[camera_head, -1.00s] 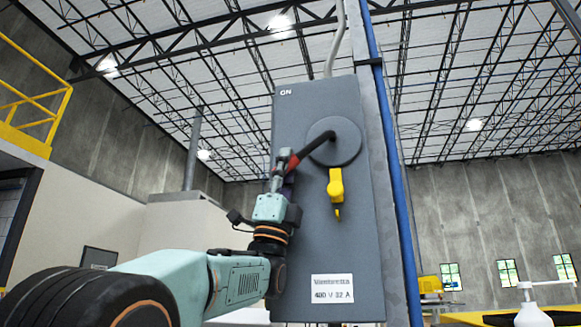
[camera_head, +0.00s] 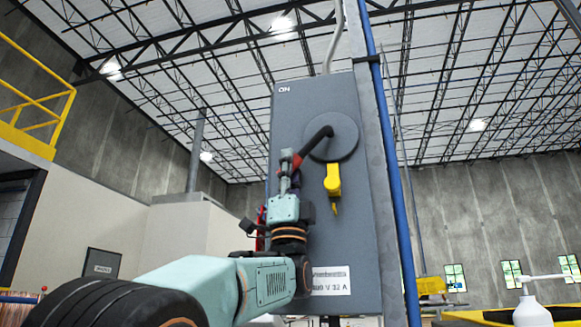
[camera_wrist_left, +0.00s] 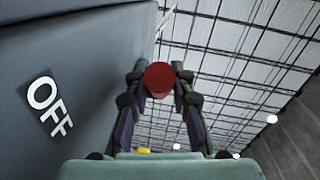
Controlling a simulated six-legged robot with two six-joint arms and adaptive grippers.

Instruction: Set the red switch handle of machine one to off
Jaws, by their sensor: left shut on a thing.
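The grey switch box (camera_head: 330,235) stands upright in the middle of the head view. On its face is a round grey disc (camera_head: 340,140) with a dark lever that slants down and left to a red handle end (camera_head: 297,162). My left gripper (camera_head: 290,170) is at that red end, left of the disc. In the left wrist view the round red handle tip (camera_wrist_left: 159,77) sits between the two fingers of my left gripper (camera_wrist_left: 160,85), which is shut on it. An OFF label (camera_wrist_left: 48,106) shows on the box at the left of that view. My right gripper is not in view.
A yellow padlock-like piece (camera_head: 333,182) hangs below the disc. A blue pipe (camera_head: 395,170) runs up the right side of the box. A white lamp-like object (camera_head: 532,312) stands at the lower right. A yellow railing (camera_head: 35,100) is at the far left.

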